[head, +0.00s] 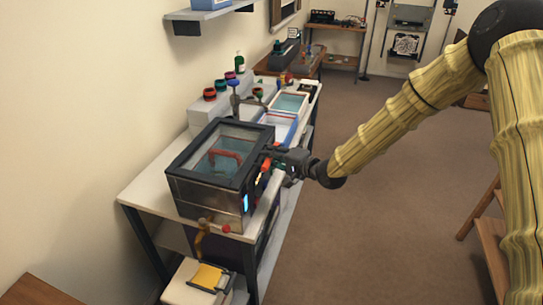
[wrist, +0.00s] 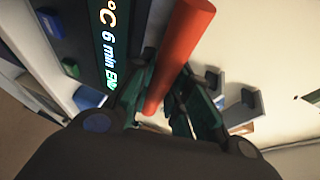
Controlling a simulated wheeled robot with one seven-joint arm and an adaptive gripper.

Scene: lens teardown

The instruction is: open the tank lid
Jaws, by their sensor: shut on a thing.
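The tank (head: 182,185) is a dark-framed box with see-through walls on the near end of the white bench. Its lid (head: 238,135) has a black frame around a clear pane and lies flat on top, looking closed. A red shape (head: 224,156) shows through the pane. My gripper (head: 274,158) is at the tank's right side, near the lid's edge. In the wrist view my gripper (wrist: 168,92) is shut around a red bar handle (wrist: 182,50), which runs between the fingers. Most of the handle is hidden by the gripper in the head view.
A lit display (wrist: 108,40) is beside the handle. Behind the tank are trays (head: 288,103) and several coloured-capped containers (head: 220,86) on a step. A yellow item (head: 209,277) sits on a low white surface in front. The floor (head: 350,230) to the right is clear.

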